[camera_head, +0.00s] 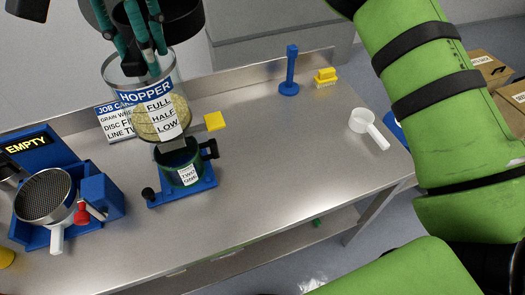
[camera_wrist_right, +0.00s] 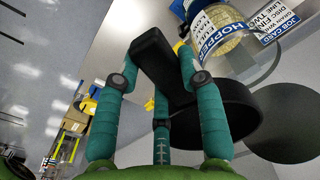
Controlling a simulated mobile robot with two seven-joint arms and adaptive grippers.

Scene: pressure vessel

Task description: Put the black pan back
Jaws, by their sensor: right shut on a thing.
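The black pan (camera_head: 187,22) is held high above the bench at the top of the head view, over the clear hopper (camera_head: 112,72). My right gripper (camera_head: 138,38) has its teal fingers in front of the pan. In the wrist view the right gripper (camera_wrist_right: 164,90) is shut around the pan's thick black handle (camera_wrist_right: 152,58). The round black body of the pan (camera_wrist_right: 238,122) lies beyond the fingers there. Part of the pan is cut off by the head view's top edge. My left gripper is not in view.
The hopper stands above a dark cup (camera_head: 181,158) on a blue base. A blue station (camera_head: 99,190) marked EMPTY holds a round sieve (camera_head: 44,196) at left. A blue post (camera_head: 290,72), yellow brush (camera_head: 326,76) and white scoop (camera_head: 364,124) stand right. The bench (camera_head: 270,190) is clear at front centre.

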